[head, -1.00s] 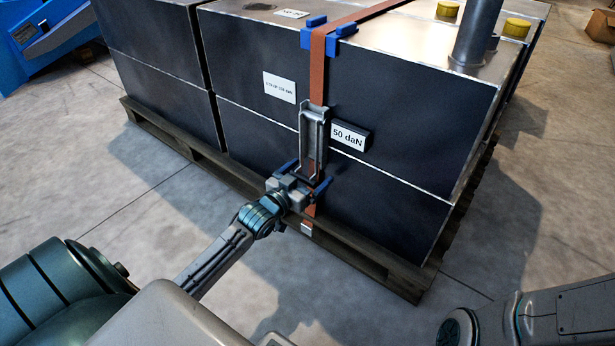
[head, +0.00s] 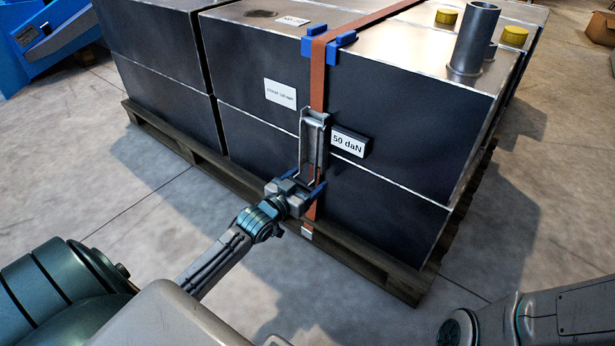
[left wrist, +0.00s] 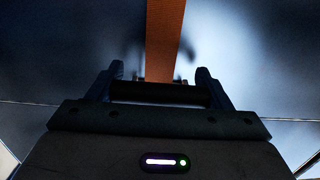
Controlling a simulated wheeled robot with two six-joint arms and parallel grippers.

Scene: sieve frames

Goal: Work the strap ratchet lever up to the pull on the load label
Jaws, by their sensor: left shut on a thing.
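The orange strap (head: 318,85) runs over the dark load and down its front face. The grey metal ratchet (head: 314,138) hangs upright on it. My left gripper (head: 306,186) is at the ratchet's lower end, shut on the lever's grip. In the left wrist view, the dark lever bar (left wrist: 160,93) lies across between the blue fingers, with the strap (left wrist: 165,40) behind. My right gripper is out of view.
The load stands on a wooden pallet (head: 205,158). A blue corner protector (head: 322,42) sits under the strap at the top edge. A metal pipe (head: 473,42) and yellow caps (head: 514,35) rise from the top. The concrete floor in front is clear.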

